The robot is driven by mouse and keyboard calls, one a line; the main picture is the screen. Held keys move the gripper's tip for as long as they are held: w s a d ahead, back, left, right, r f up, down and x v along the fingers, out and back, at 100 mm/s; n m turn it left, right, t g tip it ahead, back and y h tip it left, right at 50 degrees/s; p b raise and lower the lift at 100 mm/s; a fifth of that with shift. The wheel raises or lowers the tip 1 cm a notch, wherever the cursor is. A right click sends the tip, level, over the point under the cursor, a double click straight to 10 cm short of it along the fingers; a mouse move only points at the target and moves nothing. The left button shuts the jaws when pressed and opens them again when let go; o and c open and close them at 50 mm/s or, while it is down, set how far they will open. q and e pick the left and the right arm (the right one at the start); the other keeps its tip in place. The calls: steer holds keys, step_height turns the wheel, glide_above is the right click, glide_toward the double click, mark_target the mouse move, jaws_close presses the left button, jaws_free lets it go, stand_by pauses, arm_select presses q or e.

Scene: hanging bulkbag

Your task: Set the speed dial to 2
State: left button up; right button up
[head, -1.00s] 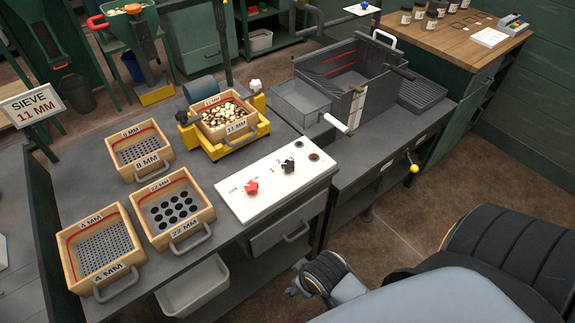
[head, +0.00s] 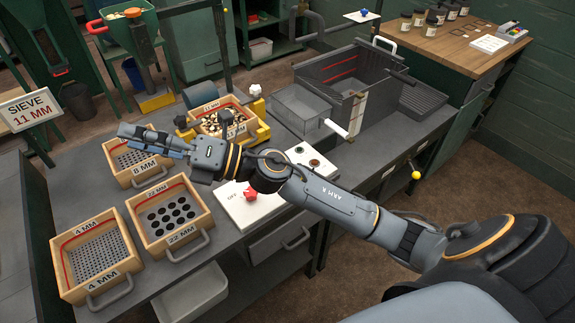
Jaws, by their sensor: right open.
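The white control panel (head: 236,211) sits at the front of the bench. Its red knob (head: 251,194) shows beside the word OFF. The black dial with the numbers 1 and 2 is hidden behind my right arm. My right gripper (head: 150,139) is open and empty. It reaches left past the panel, above the 8 MM sieve, with its fingers pointing left. My left gripper is not in view.
Sieves marked 4 MM (head: 69,285), 22 MM (head: 158,249) and 8 MM (head: 120,178) stand left of the panel. A filled sieve (head: 196,113) sits in a yellow holder (head: 263,132) behind it. A grey metal box (head: 325,71) stands to the right.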

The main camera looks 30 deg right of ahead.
steer(key=d+f+n+g+h, duration=0.4)
steer(key=f+n+g+h, duration=0.3)
steer(key=f+n+g, duration=0.6)
steer(key=w+d+n+t+h, duration=0.15)
steer(key=d+h, duration=1.05)
steer(key=d, duration=1.4)
steer(key=shift+g, duration=0.25)
steer(key=f, duration=0.4)
steer(key=f+p, duration=0.1)
steer(key=f, duration=0.3)
steer(key=f+p, duration=0.1)
steer(key=f, duration=0.3)
steer(key=shift+w+a+f, duration=0.1)
steer(key=shift+a+f, duration=0.1)
steer(key=shift+a, duration=0.15)
steer(key=c, duration=1.2)
